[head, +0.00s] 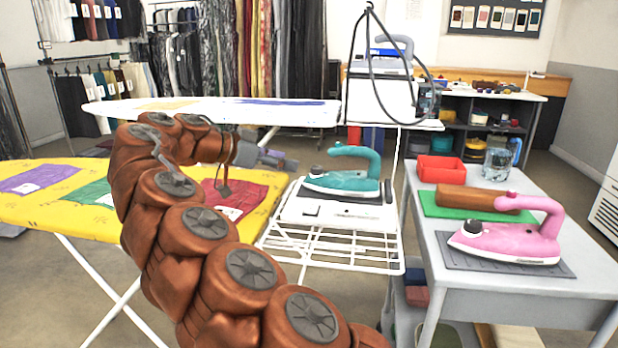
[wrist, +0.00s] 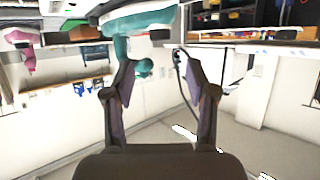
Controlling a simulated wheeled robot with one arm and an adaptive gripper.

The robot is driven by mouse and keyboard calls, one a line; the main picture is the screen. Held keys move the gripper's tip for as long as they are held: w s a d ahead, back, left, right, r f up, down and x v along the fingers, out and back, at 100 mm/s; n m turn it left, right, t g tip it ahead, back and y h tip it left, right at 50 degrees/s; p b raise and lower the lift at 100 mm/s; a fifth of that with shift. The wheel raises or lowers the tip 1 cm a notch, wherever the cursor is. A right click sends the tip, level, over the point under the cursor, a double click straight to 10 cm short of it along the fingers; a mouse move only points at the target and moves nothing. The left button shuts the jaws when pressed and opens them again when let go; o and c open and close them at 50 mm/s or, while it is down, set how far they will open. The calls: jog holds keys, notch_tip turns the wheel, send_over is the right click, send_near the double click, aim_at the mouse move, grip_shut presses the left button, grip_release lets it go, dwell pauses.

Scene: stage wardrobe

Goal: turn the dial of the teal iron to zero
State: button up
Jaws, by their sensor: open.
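The teal iron (head: 345,184) sits on its white and grey base at the end of the yellow ironing board, handle up. Its dial is too small to make out in the head view. My gripper (head: 288,162) is just left of the iron at about handle height, apart from it. In the wrist view, which looks upside down, my gripper (wrist: 158,78) has its two fingers spread with nothing between them. The teal iron (wrist: 143,22) shows beyond the fingertips at the top, its handle hanging down near the left finger.
A pink iron (head: 508,241) stands on a grey mat on the right table (head: 490,282), with a brown roll (head: 478,199), a red tray (head: 440,169) and a water jug (head: 497,160). Behind is another iron with a looping black cable (head: 424,75). The yellow board (head: 88,222) carries cloth patches.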

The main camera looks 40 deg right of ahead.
aim_at(315, 167)
jog(key=shift+b+x, duration=0.9)
jog(key=shift+x, duration=3.05)
jog(key=shift+c, duration=0.2)
grip_shut()
